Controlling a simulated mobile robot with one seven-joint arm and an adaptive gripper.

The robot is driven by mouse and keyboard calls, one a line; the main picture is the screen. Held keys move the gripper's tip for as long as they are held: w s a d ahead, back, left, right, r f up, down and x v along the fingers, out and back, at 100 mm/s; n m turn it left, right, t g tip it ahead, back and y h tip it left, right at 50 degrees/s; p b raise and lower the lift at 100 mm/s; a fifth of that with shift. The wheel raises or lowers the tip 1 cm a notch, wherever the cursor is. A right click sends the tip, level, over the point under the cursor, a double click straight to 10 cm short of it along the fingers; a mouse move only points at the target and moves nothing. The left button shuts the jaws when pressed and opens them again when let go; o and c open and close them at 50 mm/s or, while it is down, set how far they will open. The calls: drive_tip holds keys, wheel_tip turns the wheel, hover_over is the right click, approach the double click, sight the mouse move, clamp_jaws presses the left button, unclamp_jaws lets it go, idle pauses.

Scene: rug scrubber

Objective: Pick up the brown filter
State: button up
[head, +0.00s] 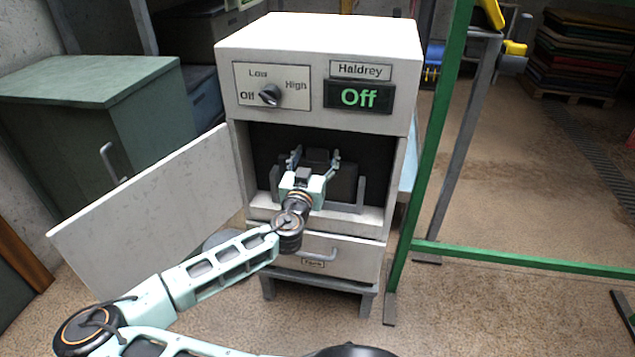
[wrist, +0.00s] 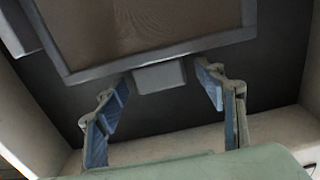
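The brown filter (wrist: 140,25) fills the top of the wrist view. It has a brown face, a grey frame and a small grey tab (wrist: 158,77) on its near edge. My gripper (wrist: 163,78) is open, with one finger on each side of the tab. I see gaps between the fingers and the tab, and nothing is held. In the head view my gripper (head: 315,157) reaches into the open compartment of the Haldrey machine (head: 318,42). A dark block (head: 345,182) shows there behind my gripper; the brown face cannot be made out in that view.
The machine's door (head: 150,215) stands open to the left. A closed drawer (head: 325,257) is below. A green frame (head: 425,150) stands close on the right; a green cabinet (head: 90,110) stands left.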

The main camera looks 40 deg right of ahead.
clamp_jaws()
idle(0.3)
